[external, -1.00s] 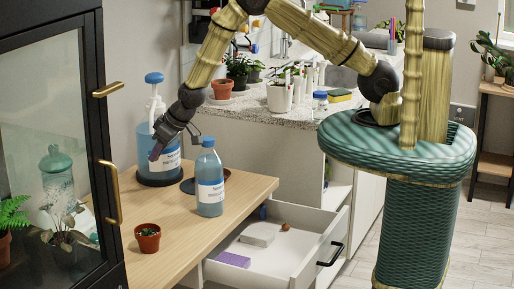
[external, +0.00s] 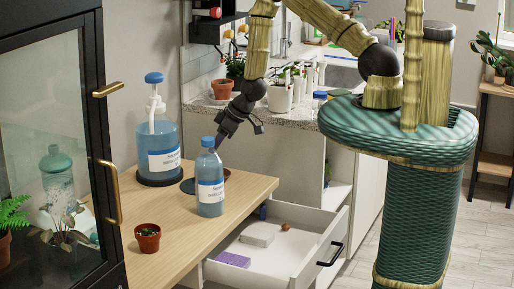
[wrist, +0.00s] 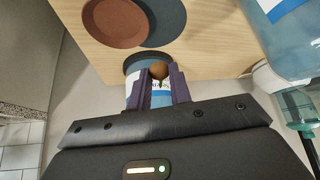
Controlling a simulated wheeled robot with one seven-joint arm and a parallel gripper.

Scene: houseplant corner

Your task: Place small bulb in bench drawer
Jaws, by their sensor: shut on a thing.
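My gripper (wrist: 160,88) is shut on a small brown bulb (wrist: 158,70), seen between the dark fingertips in the wrist view. In the external view my gripper (external: 219,140) points down above and behind the blue bottle (external: 210,190) on the wooden bench; the held bulb cannot be made out there. The bench drawer (external: 304,263) is pulled open, below and to the right of the gripper. It holds a pale block (external: 257,234), a purple block (external: 233,259) and a small brown round thing (external: 285,227).
A terracotta saucer (wrist: 113,22) and a dark saucer (wrist: 165,20) lie on the bench. A glass cabinet (external: 60,150) stands at left.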

